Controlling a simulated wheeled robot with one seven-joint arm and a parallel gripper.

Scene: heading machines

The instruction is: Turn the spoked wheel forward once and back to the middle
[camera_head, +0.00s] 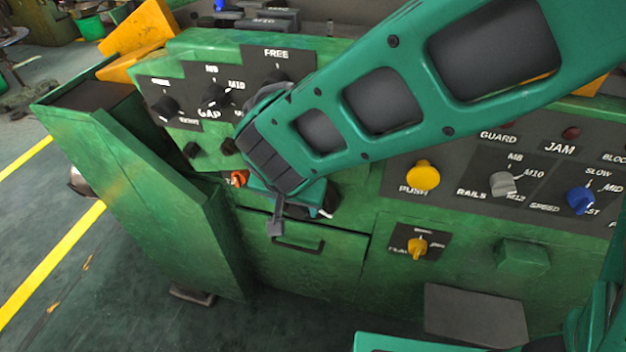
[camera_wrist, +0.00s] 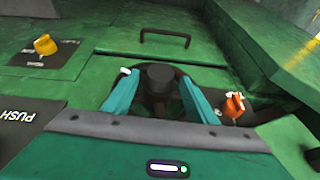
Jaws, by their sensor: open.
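The spoked wheel (camera_wrist: 158,76) shows in the wrist view as a dark hub with spokes and part of a dark rim around it. A small white knob (camera_wrist: 125,71) shows at the upper left of the wheel. My gripper (camera_wrist: 159,90) is open, one teal finger on each side of the hub. I cannot tell whether the fingers touch the hub or spokes. In the head view my arm and gripper (camera_head: 285,195) hide most of the wheel; only dark bits of it (camera_head: 298,211) show below the gripper.
An orange knob (camera_head: 239,178) sits close beside the wheel; it also shows in the wrist view (camera_wrist: 233,105). A drawer handle (camera_head: 298,245) is below. Yellow push button (camera_head: 422,176), yellow switch (camera_head: 417,247) and blue dial (camera_head: 580,200) are to the right. A green side panel (camera_head: 150,200) juts out left.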

